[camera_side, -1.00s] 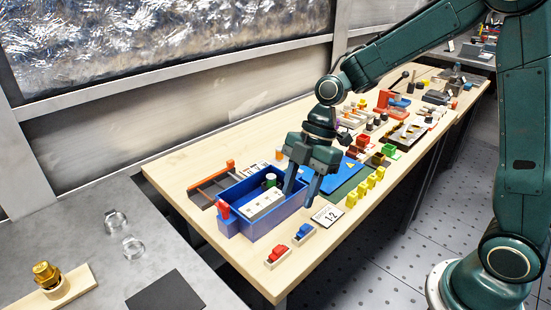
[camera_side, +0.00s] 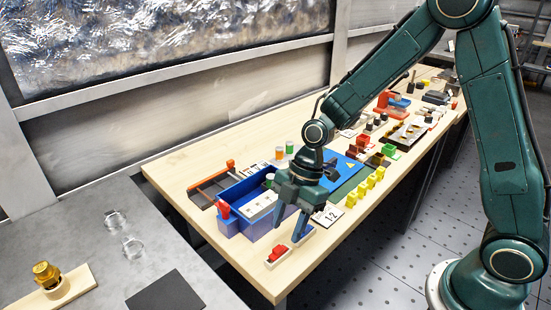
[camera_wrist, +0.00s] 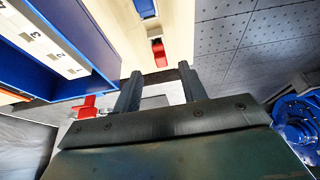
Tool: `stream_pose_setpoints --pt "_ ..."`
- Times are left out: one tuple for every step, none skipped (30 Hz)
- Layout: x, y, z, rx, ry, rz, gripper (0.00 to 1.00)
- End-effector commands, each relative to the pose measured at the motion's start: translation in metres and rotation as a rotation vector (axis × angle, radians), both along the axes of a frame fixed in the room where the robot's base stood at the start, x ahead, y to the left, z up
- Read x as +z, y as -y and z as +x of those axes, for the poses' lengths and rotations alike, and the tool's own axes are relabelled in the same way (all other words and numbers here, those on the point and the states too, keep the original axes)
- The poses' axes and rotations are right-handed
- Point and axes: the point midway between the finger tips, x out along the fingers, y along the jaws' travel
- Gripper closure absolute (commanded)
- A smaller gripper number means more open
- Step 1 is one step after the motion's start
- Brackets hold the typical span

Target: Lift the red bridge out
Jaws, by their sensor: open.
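The red bridge (camera_side: 278,252) appears to be the small red block seated in a pale holder at the table's near edge. In the wrist view the red bridge (camera_wrist: 159,52) lies just beyond my fingertips, roughly centred between them. My gripper (camera_side: 289,230) is open and empty, pointing down above the table, a little behind and right of the red block. Its fingers also show in the wrist view (camera_wrist: 160,76). A blue block (camera_wrist: 146,8) sits in line with the red one; in the side view my gripper hides it.
A blue bin (camera_side: 238,232) with a white numbered block (camera_side: 260,206) stands left of my gripper, with a red part (camera_side: 222,209) at its corner. A "1-2" card (camera_side: 328,215) and yellow blocks (camera_side: 363,188) lie to the right. The near table edge is close.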

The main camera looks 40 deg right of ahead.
Motion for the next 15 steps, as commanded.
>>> stream_pose_setpoints --pt "-0.003 -0.002 0.000 0.001 -0.002 0.000 0.58" --pt "-0.005 -0.003 -0.001 0.001 -0.003 0.000 0.58" --pt "-0.008 -0.004 -0.001 0.002 -0.004 0.000 0.58" --pt "-0.011 -0.005 -0.001 0.002 -0.004 0.000 0.58" --pt "-0.014 -0.007 -0.001 0.002 -0.004 0.000 0.58" --pt "-0.018 -0.009 -0.001 0.002 -0.005 -0.001 0.58" --pt "-0.021 -0.010 -0.001 0.002 -0.005 -0.001 0.58" --pt "-0.024 -0.012 -0.001 0.002 -0.004 -0.001 0.58" --pt "-0.029 -0.014 -0.002 0.002 -0.005 -0.001 0.58" --pt "-0.032 -0.014 -0.001 0.001 -0.005 -0.001 0.58" --pt "-0.034 -0.016 -0.001 0.000 -0.003 -0.001 0.58" --pt "-0.037 -0.017 -0.001 0.000 -0.003 -0.001 0.58" --pt "-0.039 -0.018 -0.001 0.001 -0.004 -0.001 0.58" --pt "-0.041 -0.019 -0.001 0.001 -0.004 -0.001 0.58" --pt "-0.042 -0.019 -0.001 0.001 -0.002 -0.001 0.58"
